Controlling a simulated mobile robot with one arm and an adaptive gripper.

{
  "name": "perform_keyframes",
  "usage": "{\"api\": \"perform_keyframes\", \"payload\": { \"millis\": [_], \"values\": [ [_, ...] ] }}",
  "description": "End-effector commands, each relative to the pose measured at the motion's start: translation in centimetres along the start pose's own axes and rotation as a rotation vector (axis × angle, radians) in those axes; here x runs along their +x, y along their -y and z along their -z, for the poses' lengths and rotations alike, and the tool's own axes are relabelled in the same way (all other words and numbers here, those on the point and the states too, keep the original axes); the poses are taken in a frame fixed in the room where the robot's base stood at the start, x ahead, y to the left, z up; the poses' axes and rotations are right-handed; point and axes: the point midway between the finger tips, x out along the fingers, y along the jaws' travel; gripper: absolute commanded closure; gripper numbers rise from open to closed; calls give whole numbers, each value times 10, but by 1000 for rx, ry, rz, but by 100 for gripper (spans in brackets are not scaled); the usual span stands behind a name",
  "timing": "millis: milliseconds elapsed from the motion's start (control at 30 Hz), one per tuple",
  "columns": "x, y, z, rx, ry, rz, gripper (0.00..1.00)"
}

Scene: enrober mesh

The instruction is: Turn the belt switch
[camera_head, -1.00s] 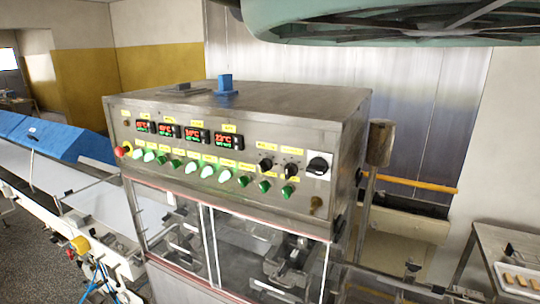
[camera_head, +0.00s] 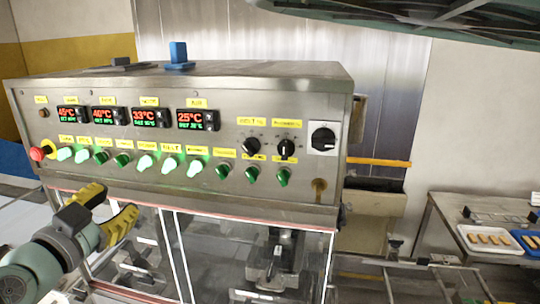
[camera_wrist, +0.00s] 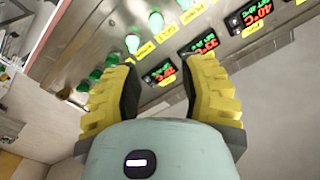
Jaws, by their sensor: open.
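The steel control panel (camera_head: 220,180) fills the middle of the head view. Two black rotary knobs sit at its right: a left knob (camera_head: 250,145) under a yellow label that seems to read BELT, and a right knob (camera_head: 286,147). A larger black switch (camera_head: 322,138) on a white plate is further right. Green buttons (camera_head: 195,169), several lit, run below the displays (camera_head: 101,116). My gripper (camera_head: 117,203) is open and empty, low and left of the knobs, in front of the panel. In the wrist view its yellow fingers (camera_wrist: 162,75) point at the panel's displays and green buttons.
A red emergency button (camera_head: 37,154) is at the panel's left end. Glass doors (camera_head: 215,255) lie below the panel. A blue block (camera_head: 178,53) stands on the cabinet top. A side table with a white tray (camera_head: 466,245) is at the right. A green canopy (camera_head: 400,10) hangs overhead.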

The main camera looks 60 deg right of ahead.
Motion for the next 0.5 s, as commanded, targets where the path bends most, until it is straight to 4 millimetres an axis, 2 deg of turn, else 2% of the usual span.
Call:
{"api": "perform_keyframes", "payload": {
  "millis": [167,500],
  "values": [
    [8,-7,-1,13,-1,-27,59],
    [47,-9,-3,16,-8,-23,59]
  ]
}}
